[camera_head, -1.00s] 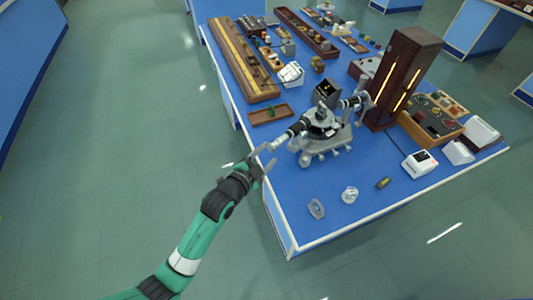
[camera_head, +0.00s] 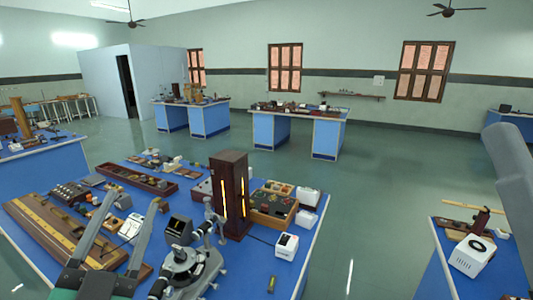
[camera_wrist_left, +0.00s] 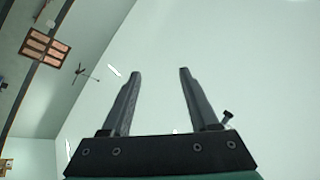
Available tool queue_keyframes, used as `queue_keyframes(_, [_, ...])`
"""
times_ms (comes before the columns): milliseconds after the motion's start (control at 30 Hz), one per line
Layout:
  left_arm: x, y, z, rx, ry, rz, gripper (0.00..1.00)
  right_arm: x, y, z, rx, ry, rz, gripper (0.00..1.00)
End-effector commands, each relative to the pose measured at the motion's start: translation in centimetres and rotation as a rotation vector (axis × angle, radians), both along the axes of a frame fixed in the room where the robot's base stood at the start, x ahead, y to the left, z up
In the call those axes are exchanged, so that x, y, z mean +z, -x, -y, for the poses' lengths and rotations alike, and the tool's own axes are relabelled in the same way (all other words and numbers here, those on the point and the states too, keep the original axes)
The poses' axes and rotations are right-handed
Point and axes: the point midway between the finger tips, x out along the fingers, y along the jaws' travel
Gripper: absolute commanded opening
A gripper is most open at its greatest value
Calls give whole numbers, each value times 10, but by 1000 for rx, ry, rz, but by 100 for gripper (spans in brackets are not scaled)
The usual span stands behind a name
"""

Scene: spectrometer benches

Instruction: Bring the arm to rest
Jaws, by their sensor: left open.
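My left gripper (camera_head: 130,202) is at the lower left of the head view, its two grey fingers pointing up and spread apart. It appears in front of the near blue bench and overlaps the wooden rail and small items there; nothing is between the fingers. In the left wrist view the same gripper (camera_wrist_left: 160,73) is open and empty against pale wall and ceiling, tilted upward. Most of the left arm is outside the head view. My right gripper is not seen.
The near bench (camera_head: 312,250) holds a spectrometer (camera_head: 188,268), a dark lamp housing (camera_head: 229,190), a long wooden rail (camera_head: 40,230) and a white box (camera_head: 287,245). Another bench (camera_head: 440,275) stands at the right. Open floor (camera_head: 390,180) lies beyond.

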Motion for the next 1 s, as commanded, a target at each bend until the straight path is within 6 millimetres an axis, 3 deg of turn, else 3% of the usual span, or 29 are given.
queue_keyframes(33, [39,21,9,-42,43,88,61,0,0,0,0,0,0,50])
queue_keyframes(100, [85,53,18,-115,121,194,61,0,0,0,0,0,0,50])
queue_keyframes(200, [136,105,26,-244,250,335,61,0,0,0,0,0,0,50])
queue_keyframes(267, [150,136,25,-358,378,384,61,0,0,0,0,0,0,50])
queue_keyframes(333, [151,131,25,-467,535,337,61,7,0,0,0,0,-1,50])
queue_keyframes(367, [182,131,25,-459,523,340,61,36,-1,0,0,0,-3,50])
queue_keyframes(400, [200,131,25,-456,520,340,61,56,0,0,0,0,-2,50])
queue_keyframes(567, [266,130,25,-453,518,339,61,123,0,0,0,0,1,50])
queue_keyframes(800, [382,129,25,-452,518,337,61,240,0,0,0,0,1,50])
queue_keyframes(900, [418,129,25,-451,517,337,61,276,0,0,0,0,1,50])
queue_keyframes(1000, [439,129,25,-451,517,336,61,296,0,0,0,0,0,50])
